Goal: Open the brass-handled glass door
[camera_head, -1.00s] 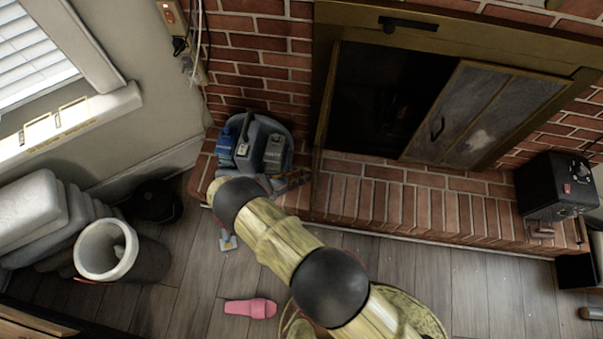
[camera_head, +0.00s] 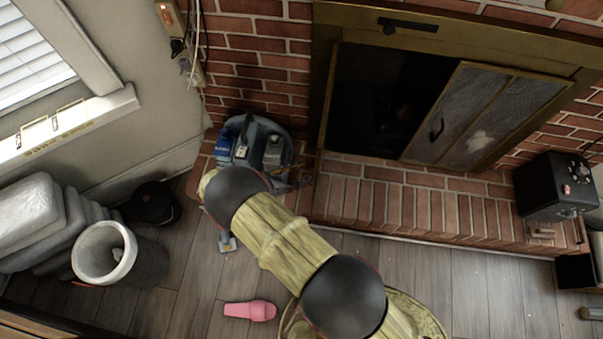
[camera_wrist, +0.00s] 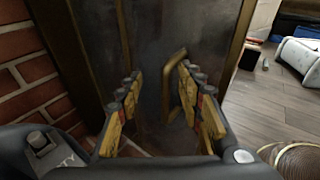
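The fireplace glass door panel (camera_head: 490,115) has a brass frame and a small dark-looking handle (camera_head: 437,129) in the head view. Left of it is a dark opening, with a narrow brass-edged panel (camera_head: 328,95) seen nearly edge-on at its left side. In the wrist view, a smoky glass panel (camera_wrist: 150,50) carries a bent brass handle (camera_wrist: 171,82). My gripper (camera_wrist: 158,84) is open, its yellow fingers pointing at this panel. The handle shows between the fingers, close to the right one; contact cannot be told. My gripper is hidden in the head view.
A grey caddy with bottles (camera_head: 275,130) stands on the brick hearth (camera_head: 400,205) near my arm. A black box (camera_head: 553,187) sits at the hearth's right. A bin (camera_head: 140,262) and pink object (camera_head: 250,310) are on the floor. Brick wall (camera_wrist: 25,75) is left of my gripper.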

